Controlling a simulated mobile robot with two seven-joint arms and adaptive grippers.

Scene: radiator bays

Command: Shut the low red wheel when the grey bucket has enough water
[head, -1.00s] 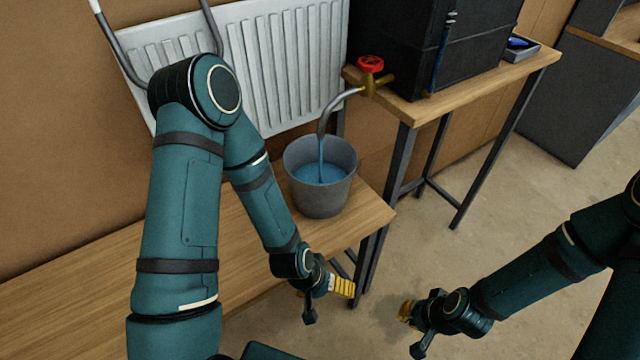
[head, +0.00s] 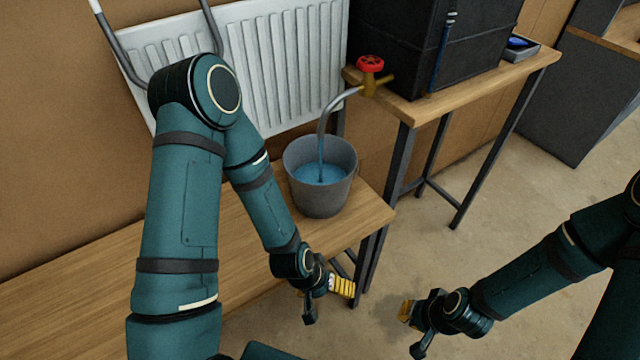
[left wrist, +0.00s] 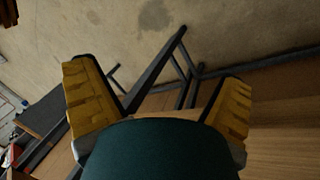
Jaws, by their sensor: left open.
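The grey bucket (head: 318,199) stands upright on the wooden bench in the head view. Blue water (head: 319,174) lies inside it, its surface below the rim. A stream falls into it from the bent metal spout (head: 325,117). The red wheel (head: 370,64) sits on a brass valve (head: 373,83) at the black tank's lower corner. My left gripper (head: 327,298) hangs beside the bench's front edge, apart from the bucket; its yellow fingers stand wide apart in the left wrist view (left wrist: 165,110). My right gripper (head: 412,328) is over the floor at lower right, far from the wheel; its opening is unclear.
The black tank (head: 432,40) stands on a higher wooden table (head: 480,84). A small tray with a blue thing (head: 519,46) lies beside it. A white radiator (head: 283,68) leans behind the bench (head: 90,300). The floor (head: 520,200) at right is clear.

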